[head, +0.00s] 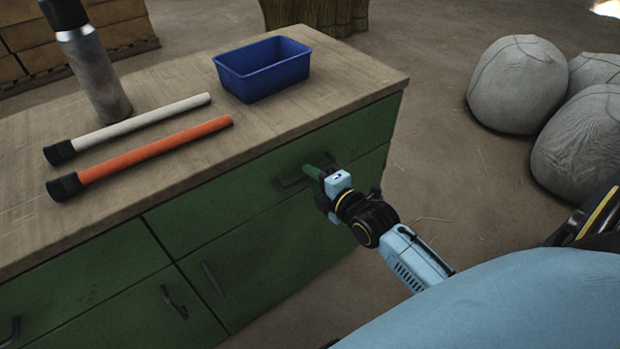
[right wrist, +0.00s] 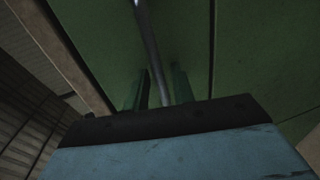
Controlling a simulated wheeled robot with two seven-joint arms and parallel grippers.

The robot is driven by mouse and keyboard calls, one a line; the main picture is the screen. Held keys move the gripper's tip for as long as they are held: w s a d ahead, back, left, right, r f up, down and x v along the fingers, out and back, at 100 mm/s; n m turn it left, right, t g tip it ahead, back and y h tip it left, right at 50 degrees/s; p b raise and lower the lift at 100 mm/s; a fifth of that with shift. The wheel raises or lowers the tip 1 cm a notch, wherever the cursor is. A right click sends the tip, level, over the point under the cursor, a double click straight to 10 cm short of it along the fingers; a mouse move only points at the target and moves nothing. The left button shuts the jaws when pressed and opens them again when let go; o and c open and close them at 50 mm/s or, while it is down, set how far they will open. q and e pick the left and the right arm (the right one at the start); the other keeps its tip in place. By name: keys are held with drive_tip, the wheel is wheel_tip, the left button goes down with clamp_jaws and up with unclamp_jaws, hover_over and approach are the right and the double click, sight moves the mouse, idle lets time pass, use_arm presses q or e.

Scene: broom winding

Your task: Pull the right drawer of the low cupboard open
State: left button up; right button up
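The low cupboard (head: 150,228) is green with a wooden top. Its right drawer (head: 238,188) looks flush with the front. The drawer's dark bar handle (head: 290,186) is partly hidden by my right gripper (head: 318,178). In the right wrist view the handle (right wrist: 149,40) runs down between the two green fingers of my right gripper (right wrist: 161,88). The fingers stand on either side of the bar, with a small gap showing, so they look open around it. My left gripper is not in view.
Pale rounded sacks (head: 520,85) lie on the floor at the right. The floor before the drawer looks clear apart from my arm.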

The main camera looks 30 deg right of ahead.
drive_tip(key=shift+w+a+f, duration=0.1)
drive_tip(key=shift+w, duration=0.55)
clamp_jaws()
drive_tip(key=shift+s, duration=0.15)
